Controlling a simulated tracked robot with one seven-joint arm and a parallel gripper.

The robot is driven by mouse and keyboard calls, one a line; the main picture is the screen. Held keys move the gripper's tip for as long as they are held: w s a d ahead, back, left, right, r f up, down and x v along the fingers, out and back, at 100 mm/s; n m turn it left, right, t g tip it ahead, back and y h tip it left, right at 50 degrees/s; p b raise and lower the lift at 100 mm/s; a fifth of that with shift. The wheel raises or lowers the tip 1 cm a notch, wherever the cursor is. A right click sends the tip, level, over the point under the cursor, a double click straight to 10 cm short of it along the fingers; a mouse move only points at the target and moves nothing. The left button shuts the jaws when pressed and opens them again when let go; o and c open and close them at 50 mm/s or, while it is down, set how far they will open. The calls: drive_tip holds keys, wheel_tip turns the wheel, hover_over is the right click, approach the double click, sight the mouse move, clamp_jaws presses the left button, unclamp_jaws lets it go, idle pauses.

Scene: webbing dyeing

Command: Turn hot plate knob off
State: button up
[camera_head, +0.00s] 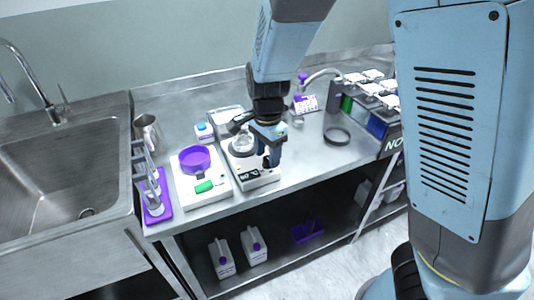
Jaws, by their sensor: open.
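The hot plate (262,181) is a white unit on the steel bench, with a dark panel on its front. A clear glass vessel (242,144) stands on its top. My gripper (269,161) is open, pointing down over the hot plate's front right part, close to the panel. The knob cannot be made out clearly; a dark shape between or just behind the fingers may be it. I cannot tell whether the fingers touch it. My arm and gripper hide part of the hot plate's right side and the bench behind it.
Left of the hot plate stands a white scale (219,203) with a purple bowl (195,158) and a green item. A purple rack (157,213), a metal cup (148,130) and a sink (60,170) lie further left.

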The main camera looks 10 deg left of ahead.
drive_tip(key=shift+f, duration=0.25)
drive_tip(key=shift+c, duration=0.2)
clamp_jaws()
drive_tip(key=shift+n, duration=0.3)
drive_tip(key=n, duration=0.5)
drive_tip(key=shift+n, duration=0.3)
drive_tip(key=n, duration=0.5)
drive_tip(key=shift+n, duration=0.3)
idle(0.5)
drive_tip(key=shift+o, duration=0.2)
unclamp_jaws()
